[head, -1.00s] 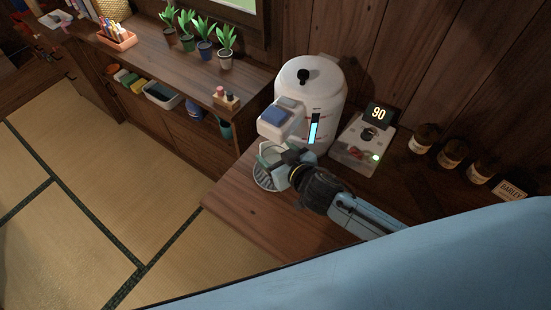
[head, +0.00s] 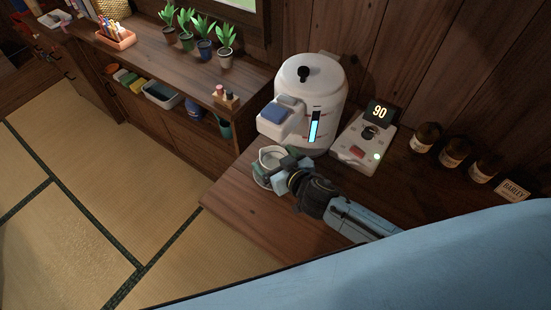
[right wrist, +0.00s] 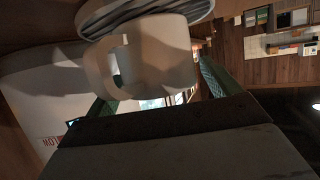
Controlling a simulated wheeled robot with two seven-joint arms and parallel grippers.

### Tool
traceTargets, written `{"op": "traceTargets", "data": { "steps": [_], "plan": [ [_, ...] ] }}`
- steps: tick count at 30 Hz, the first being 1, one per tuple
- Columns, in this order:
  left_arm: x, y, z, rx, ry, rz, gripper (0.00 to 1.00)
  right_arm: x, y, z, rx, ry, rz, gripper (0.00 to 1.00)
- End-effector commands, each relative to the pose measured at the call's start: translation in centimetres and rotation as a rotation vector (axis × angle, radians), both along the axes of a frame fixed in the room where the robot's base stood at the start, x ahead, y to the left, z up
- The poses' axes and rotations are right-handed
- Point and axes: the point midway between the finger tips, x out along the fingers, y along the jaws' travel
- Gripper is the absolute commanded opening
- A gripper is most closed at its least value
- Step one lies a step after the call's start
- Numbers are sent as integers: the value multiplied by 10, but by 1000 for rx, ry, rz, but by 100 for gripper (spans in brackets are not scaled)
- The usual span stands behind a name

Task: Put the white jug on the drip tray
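The white jug (head: 270,156) is upright below the spout of the white dispenser, over the drip tray. In the right wrist view the jug (right wrist: 160,62) appears upside down, its handle on the left. The round ribbed drip tray (right wrist: 108,14) is at its base; I cannot tell whether they touch. In the head view the jug and fingers hide most of the tray. My right gripper (head: 281,171) has its green fingers on either side of the jug and seems shut on it, one finger by the handle. My left gripper is not in view.
The white dispenser (head: 310,95) stands close behind the jug. A control box (head: 357,148) with a "90" display is to its right, and several dark jars (head: 454,151) stand farther right. The wooden counter (head: 245,205) is bare in front, ending at an edge above the tatami.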

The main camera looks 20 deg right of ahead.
Motion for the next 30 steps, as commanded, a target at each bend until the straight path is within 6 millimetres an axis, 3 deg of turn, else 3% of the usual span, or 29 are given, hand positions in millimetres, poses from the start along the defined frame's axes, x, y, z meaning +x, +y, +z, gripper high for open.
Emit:
{"op": "traceTargets", "data": {
  "steps": [11,24,30],
  "plan": [
    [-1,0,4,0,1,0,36,-6,-2,6,2,1,-1,89],
    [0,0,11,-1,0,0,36,-81,-22,38,2,1,-1,89],
    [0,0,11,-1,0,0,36,-101,-28,46,1,1,0,89]
  ]
}}
